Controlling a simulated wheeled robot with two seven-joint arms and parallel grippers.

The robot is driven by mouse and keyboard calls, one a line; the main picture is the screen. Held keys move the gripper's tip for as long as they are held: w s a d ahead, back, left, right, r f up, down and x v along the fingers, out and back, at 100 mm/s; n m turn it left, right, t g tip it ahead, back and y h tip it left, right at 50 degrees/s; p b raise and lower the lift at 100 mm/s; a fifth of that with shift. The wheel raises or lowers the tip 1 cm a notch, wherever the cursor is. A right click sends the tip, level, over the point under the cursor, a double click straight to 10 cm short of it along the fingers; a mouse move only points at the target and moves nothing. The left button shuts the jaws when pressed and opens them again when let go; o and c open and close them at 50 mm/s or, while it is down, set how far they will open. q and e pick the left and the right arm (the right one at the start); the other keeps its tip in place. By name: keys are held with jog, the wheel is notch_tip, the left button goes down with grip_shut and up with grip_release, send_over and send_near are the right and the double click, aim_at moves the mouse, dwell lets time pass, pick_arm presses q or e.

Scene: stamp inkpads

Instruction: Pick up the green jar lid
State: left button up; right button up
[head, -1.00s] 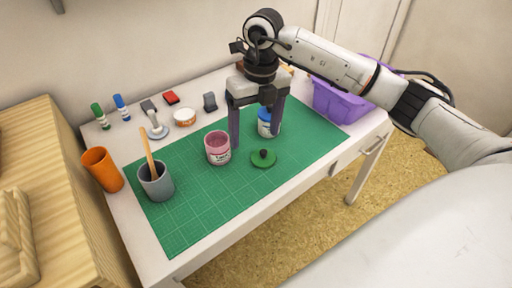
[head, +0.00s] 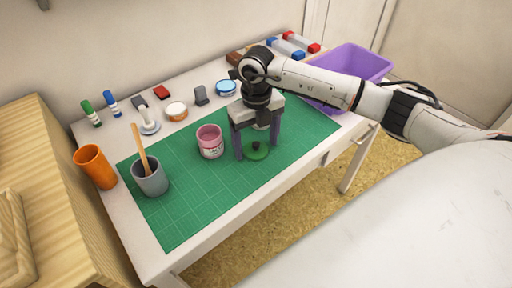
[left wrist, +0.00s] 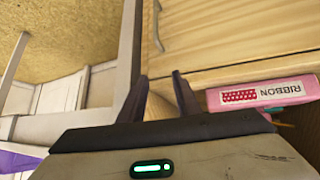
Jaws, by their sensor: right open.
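The green jar lid (head: 257,154) lies flat on the green cutting mat (head: 195,215), with its dark knob up. My right gripper (head: 257,151) points down over it, open, with one finger on each side of the knob. I cannot tell whether the fingertips touch the lid. A pink jar (head: 210,142) stands open just left of the gripper. A white jar is mostly hidden behind the gripper. In the left wrist view my left gripper (left wrist: 163,85) has its two fingers apart with nothing between them.
A grey cup (head: 150,180) with a wooden stick and an orange cup (head: 95,167) stand at the left. Stamps, inkpads and a blue lid (head: 226,88) line the back. A purple bin (head: 355,62) is at the right. The mat's front is clear.

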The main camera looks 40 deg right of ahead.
jog(key=c, duration=1.2)
